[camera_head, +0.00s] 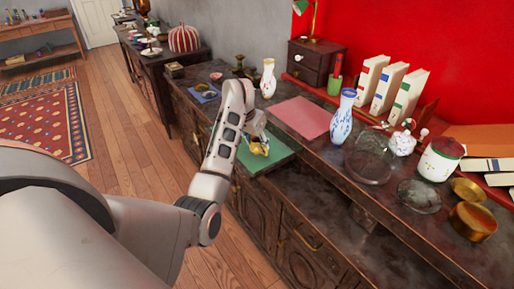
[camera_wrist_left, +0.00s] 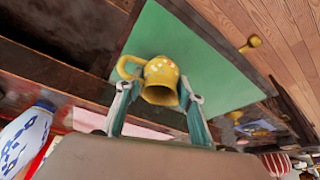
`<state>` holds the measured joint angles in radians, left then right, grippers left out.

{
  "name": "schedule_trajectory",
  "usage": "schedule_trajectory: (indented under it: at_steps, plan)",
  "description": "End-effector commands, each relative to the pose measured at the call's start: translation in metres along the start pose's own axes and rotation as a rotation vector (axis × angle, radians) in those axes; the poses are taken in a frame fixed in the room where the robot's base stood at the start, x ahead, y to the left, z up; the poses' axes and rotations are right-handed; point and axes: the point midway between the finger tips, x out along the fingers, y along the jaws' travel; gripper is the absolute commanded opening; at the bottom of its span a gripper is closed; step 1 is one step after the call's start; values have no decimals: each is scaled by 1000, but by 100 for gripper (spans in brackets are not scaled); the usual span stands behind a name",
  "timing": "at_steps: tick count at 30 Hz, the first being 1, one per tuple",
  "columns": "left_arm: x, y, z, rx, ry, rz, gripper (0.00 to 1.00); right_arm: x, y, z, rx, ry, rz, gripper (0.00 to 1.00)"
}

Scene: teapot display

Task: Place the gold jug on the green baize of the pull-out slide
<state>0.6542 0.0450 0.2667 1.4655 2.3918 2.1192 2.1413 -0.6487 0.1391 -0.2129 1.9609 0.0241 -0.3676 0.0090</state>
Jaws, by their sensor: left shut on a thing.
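The gold jug (camera_head: 259,150) is at my left gripper (camera_head: 255,142), over the green baize (camera_head: 284,153) of the pull-out slide. In the left wrist view the jug (camera_wrist_left: 161,75) has a handle on its left and pale spots, and sits between the two fingers of my left gripper (camera_wrist_left: 158,96), which is shut on it. The green baize (camera_wrist_left: 215,75) lies behind the jug there. I cannot tell whether the jug's base touches the baize. My right gripper is not in view.
A pink mat (camera_head: 302,117) lies on the cabinet top behind the slide. A white vase (camera_head: 268,79) and a blue-and-white vase (camera_head: 342,117) stand near it. Dark glass dishes (camera_head: 370,160) and brass pots (camera_head: 473,221) are at the right. Wood floor (camera_head: 130,140) is open at the left.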

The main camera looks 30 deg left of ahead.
Motion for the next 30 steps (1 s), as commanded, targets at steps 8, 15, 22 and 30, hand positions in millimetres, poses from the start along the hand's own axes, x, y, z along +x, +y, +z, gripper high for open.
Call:
schedule_trajectory:
  at_steps: [8,15,22,30]
  plan:
    - [17,0,7,-1,1,0,14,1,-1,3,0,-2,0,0]
    - [19,0,8,-1,1,1,14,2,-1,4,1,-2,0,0]
    - [20,0,8,-1,0,0,54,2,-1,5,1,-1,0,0]
    - [19,0,8,-1,1,-1,54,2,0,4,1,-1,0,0]
